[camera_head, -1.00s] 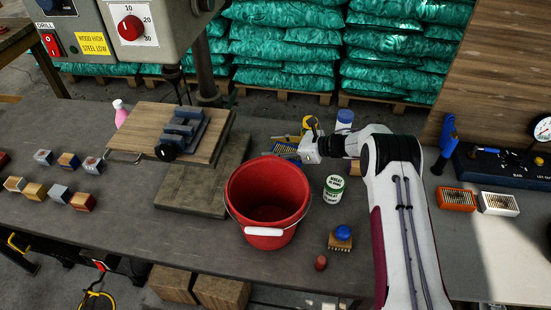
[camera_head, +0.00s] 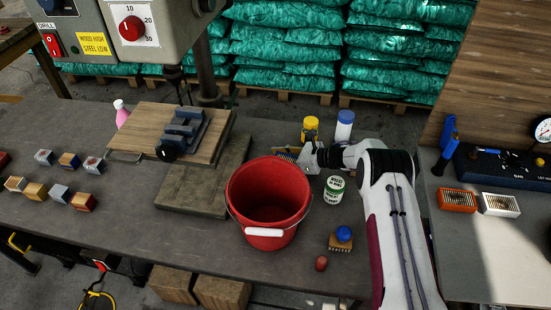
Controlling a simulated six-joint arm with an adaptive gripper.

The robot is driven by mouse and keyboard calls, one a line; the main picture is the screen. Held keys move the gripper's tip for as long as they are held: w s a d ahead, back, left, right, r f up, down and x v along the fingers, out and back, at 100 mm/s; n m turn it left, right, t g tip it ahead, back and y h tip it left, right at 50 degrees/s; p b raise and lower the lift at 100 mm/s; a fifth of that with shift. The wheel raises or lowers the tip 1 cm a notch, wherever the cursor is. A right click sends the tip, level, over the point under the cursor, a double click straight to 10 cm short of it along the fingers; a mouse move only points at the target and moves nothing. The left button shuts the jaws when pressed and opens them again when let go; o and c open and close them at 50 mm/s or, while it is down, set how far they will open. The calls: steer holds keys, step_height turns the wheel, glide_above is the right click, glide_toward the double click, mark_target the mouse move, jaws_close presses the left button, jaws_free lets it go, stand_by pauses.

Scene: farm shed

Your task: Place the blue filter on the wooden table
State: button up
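A small blue-edged item (camera_head: 282,151), which looks like the blue filter, lies on the grey bench just behind the red bucket. The bucket rim and my gripper partly hide it. My gripper (camera_head: 306,161) is beside its right end, low over the bench and pointing left. I cannot tell whether the fingers touch it, or whether they are open or shut. A brown wooden board (camera_head: 140,129) at the left, under the drill, looks like the wooden table. A dark blue vise (camera_head: 183,131) stands on its right part.
The red bucket (camera_head: 267,203) stands between my gripper and the bench front. A yellow bottle (camera_head: 311,129), a blue-capped container (camera_head: 344,126) and a green-white can (camera_head: 334,190) are close to my gripper. Orange (camera_head: 457,200) and white (camera_head: 500,204) filters lie at the right.

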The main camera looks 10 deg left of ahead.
steer(key=shift+f, duration=0.25)
steer(key=o, duration=1.1)
steer(key=shift+d, duration=0.1)
steer(key=shift+s+d+r, duration=0.1)
steer(key=shift+d+r, duration=0.1)
steer(key=shift+d, duration=0.3)
steer(key=shift+v, duration=0.9)
step_height(320, 180, up, 5)
steer(key=shift+f, duration=0.1)
steer(key=shift+r, duration=1.05)
